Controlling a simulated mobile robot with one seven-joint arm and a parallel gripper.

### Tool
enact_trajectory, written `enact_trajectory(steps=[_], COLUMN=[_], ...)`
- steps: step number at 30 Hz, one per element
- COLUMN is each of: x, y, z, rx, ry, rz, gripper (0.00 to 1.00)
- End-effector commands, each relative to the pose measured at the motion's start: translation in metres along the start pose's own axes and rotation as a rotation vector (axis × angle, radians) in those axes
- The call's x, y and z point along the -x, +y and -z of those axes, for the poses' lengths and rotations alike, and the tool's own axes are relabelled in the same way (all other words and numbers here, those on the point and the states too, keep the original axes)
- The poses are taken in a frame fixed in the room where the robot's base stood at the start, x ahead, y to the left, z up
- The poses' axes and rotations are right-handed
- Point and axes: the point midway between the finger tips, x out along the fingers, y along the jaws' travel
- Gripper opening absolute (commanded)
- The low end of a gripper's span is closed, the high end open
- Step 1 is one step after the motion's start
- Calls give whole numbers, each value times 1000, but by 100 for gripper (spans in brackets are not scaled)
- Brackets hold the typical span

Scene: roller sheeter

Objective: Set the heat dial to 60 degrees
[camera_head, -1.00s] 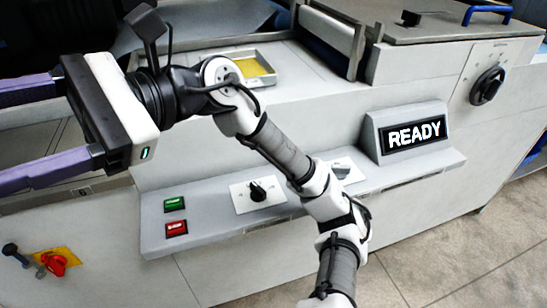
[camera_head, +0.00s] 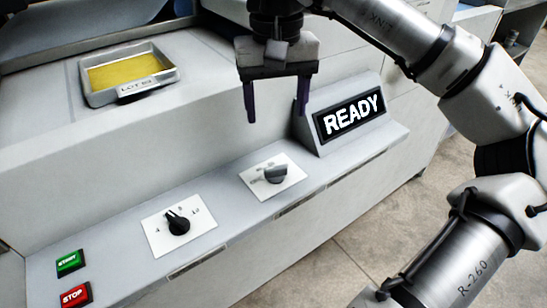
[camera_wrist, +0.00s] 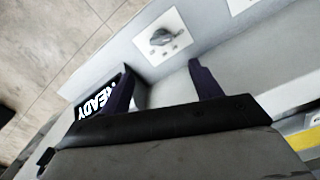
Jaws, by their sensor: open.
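A grey dial (camera_head: 275,174) sits on a white plate on the machine's sloped ledge, left of the READY display. Small marks beside it are too blurred to read. It also shows in the wrist view (camera_wrist: 161,37), beyond my fingertips. I cannot tell from labels which one is the heat dial. My gripper (camera_head: 276,116) is open and empty, pointing down above and behind the grey dial, apart from it.
The READY display (camera_head: 350,118) stands close to my right finger. Green START (camera_head: 70,262) and red STOP (camera_head: 75,295) buttons sit at the ledge's left end. A tray with yellow contents (camera_head: 130,90) lies on the upper surface. Space above the ledge is free.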

Motion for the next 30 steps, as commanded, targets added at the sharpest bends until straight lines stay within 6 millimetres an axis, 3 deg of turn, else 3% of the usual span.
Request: enact_trajectory(steps=[16, 22, 30], x=[-106, -124, -127], y=[-2, -2, -2], z=[-1, -1, 0], rx=[3, 2, 1], ry=[-2, -1, 0], rz=[5, 5, 5], gripper=[64, 64, 64])
